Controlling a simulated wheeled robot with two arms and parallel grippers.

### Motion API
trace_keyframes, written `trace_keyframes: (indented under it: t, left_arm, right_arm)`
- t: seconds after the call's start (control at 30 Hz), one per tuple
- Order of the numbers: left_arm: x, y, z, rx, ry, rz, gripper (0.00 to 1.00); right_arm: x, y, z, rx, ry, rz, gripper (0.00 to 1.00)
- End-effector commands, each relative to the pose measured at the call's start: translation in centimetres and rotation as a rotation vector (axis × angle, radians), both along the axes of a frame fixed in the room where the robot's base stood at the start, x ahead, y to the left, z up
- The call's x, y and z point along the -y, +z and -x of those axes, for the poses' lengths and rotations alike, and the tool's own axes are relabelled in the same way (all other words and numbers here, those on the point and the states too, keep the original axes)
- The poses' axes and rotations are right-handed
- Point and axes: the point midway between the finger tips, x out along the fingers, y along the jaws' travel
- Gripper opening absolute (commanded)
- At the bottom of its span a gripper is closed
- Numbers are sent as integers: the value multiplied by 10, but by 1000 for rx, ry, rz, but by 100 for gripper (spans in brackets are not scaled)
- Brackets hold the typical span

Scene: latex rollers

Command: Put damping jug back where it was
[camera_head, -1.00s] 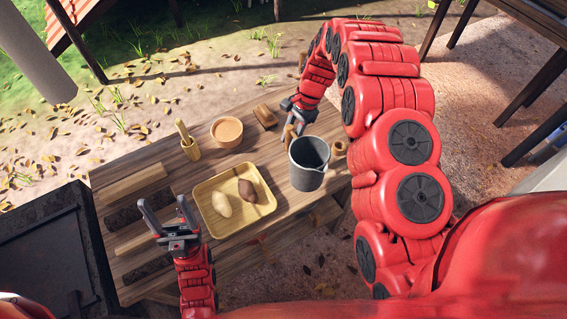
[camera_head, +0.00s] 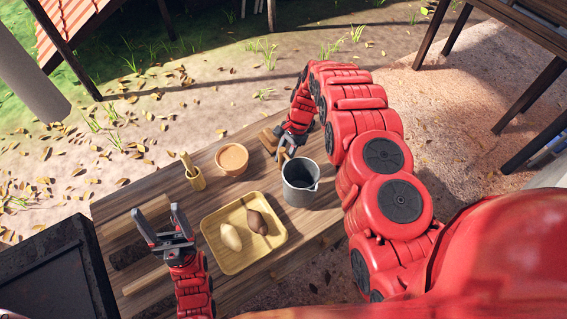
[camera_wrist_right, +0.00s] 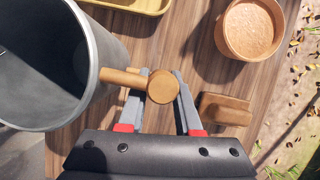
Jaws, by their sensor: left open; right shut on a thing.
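The damping jug is a grey metal jug (camera_head: 300,192) with a wooden handle. It is upright at the right part of the wooden table, right of the yellow tray. My right gripper (camera_head: 284,158) is shut on its handle, on the jug's far side. The right wrist view shows the handle (camera_wrist_right: 122,77) and its round end between the fingers, with the jug (camera_wrist_right: 45,65) at the left. I cannot tell whether the jug's base touches the table. My left gripper (camera_head: 159,214) is open and empty over the table's left part.
The yellow tray (camera_head: 238,263) holds one pale and one brown lump. A terracotta bowl (camera_head: 232,159), a wooden cup with a stick (camera_head: 195,177) and a wooden block (camera_head: 268,137) stand along the far side. The bowl (camera_wrist_right: 250,28) and block (camera_wrist_right: 224,109) are near my right fingers.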

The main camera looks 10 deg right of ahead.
Motion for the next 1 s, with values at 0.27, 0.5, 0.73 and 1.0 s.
trace_keyframes:
  t: [0.27, 0.5, 0.73, 1.0]
  left_arm:
    - [0, 10, 0, 0, 0, 0, 69]
    - [0, 15, 0, 0, 0, 0, 69]
    - [0, 14, 0, 0, 0, 0, 69]
    - [0, 11, 0, 0, 0, 0, 69]
  right_arm:
    - [1, -22, 2, -3, 0, 1, 0]
    - [0, -39, 0, 2, -1, -1, 0]
    - [0, -40, 0, 1, 0, 0, 0]
    - [0, -43, 0, 0, 0, 0, 55]
